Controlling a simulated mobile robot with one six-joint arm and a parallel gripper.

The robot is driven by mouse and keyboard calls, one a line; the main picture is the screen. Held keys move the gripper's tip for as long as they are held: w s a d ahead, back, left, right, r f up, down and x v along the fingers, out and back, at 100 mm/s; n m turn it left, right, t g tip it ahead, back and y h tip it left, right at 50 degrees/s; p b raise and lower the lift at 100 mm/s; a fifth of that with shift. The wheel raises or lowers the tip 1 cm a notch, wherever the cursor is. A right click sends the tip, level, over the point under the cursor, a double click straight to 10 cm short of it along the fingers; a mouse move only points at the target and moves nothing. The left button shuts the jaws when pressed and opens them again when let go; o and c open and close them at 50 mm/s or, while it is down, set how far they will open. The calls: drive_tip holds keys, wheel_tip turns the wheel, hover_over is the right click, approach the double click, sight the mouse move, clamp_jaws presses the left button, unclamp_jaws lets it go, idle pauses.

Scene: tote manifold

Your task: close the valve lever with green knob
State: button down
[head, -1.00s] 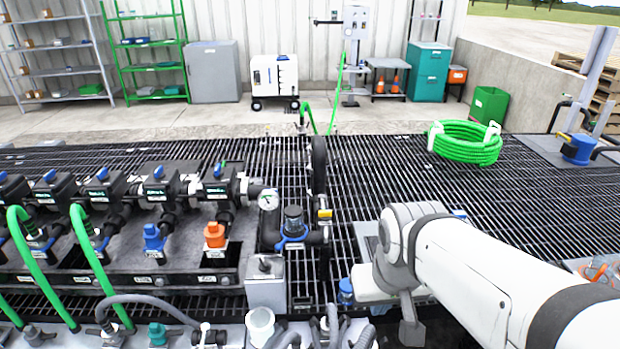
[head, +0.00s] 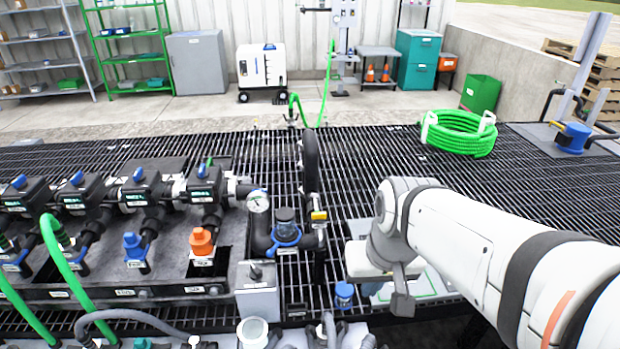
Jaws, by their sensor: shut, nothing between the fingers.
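A row of dark valves with small lever knobs runs along the manifold at left. The rightmost valve (head: 204,187) carries a small upright lever with a green tip (head: 210,162), beside a blue part. The other valves in the row show blue knobs (head: 138,174). My gripper (head: 403,304) hangs at the end of my white arm, right of the manifold and well apart from the levers. It looks shut and empty, a small grey shape pointing down. My wrist hides part of it.
A pressure gauge (head: 258,201) and a blue-collared fitting (head: 285,235) stand between the valves and my arm. Green hoses (head: 66,265) arch in front of the manifold. A coiled green hose (head: 458,134) lies on open grating.

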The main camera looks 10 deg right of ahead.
drive_tip(key=w+a+f+m+y+b, duration=0.2)
drive_tip(key=w+f+y+b, duration=0.4)
drive_tip(key=w, duration=0.5)
drive_tip(key=w+a+f+m+y+b, duration=0.2)
drive_tip(key=w+f+y+b, duration=0.2)
drive_tip(key=w+f+b, duration=0.65)
drive_tip(key=w+d+f+m+t+y+b, duration=0.1)
drive_tip(key=w+d+f+m+t+b, duration=0.1)
drive_tip(key=w+d+f+t, duration=0.4)
drive_tip(key=w+d+f+m+t+y+b, duration=0.1)
drive_tip(key=w+d+f+m+t+b, duration=0.15)
drive_tip(key=w+d, duration=0.4)
drive_tip(key=w+d+f+m+t+y+b, duration=0.1)
drive_tip(key=w+d+f+m+t+b, duration=0.2)
drive_tip(key=w, duration=0.5)
drive_tip(key=n+b, duration=0.1)
drive_tip(key=b, duration=0.1)
approach(316, 205)
drive_tip(key=w+a, duration=0.2)
drive_tip(key=w, duration=0.2)
drive_tip(key=shift+a, duration=0.65)
